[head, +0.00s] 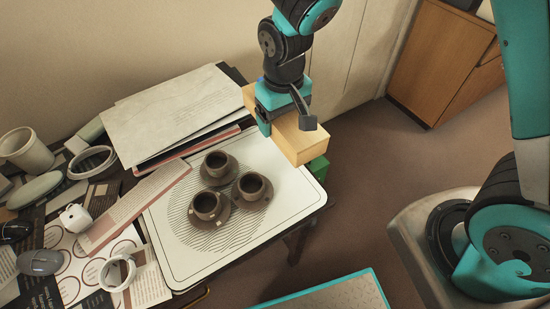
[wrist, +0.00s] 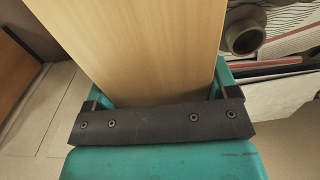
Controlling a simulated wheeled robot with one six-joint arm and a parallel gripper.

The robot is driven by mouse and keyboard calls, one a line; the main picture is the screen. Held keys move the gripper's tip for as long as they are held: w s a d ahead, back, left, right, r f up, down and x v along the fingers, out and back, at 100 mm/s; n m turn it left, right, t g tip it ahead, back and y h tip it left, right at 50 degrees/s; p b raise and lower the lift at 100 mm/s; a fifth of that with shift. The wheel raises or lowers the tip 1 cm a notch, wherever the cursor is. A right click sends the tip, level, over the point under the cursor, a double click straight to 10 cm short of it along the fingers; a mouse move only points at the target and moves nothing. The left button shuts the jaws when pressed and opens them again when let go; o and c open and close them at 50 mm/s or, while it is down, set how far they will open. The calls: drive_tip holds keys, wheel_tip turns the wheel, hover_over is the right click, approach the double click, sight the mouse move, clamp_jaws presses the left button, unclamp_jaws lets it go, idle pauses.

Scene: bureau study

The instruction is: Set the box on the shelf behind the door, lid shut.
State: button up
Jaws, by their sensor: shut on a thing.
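A pale wooden box (head: 302,143) is in my gripper (head: 284,108), above the right edge of the desk. The box also fills the upper middle of the wrist view (wrist: 140,45), with my gripper's fingers at its sides. Its top looks flat and closed, but I cannot make out a lid seam. A brown wooden cabinet (head: 435,60) stands on the floor at the upper right, with its front panel closed. I see no shelf inside it and cannot tell whether that panel is the door.
A white tray (head: 180,255) on the desk holds several dark cups on saucers, close to the box. Folders (head: 170,105) lie behind it; papers, mugs and a mouse crowd the left. A green object (head: 318,167) shows under the box. Brown floor (head: 360,190) is clear toward the cabinet.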

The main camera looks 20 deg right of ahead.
sight(281, 165)
wheel_tip(281, 165, down, 14)
drive_tip(key=shift+r+b, duration=0.1)
drive_tip(key=shift+b, duration=0.25)
drive_tip(key=o, duration=0.9)
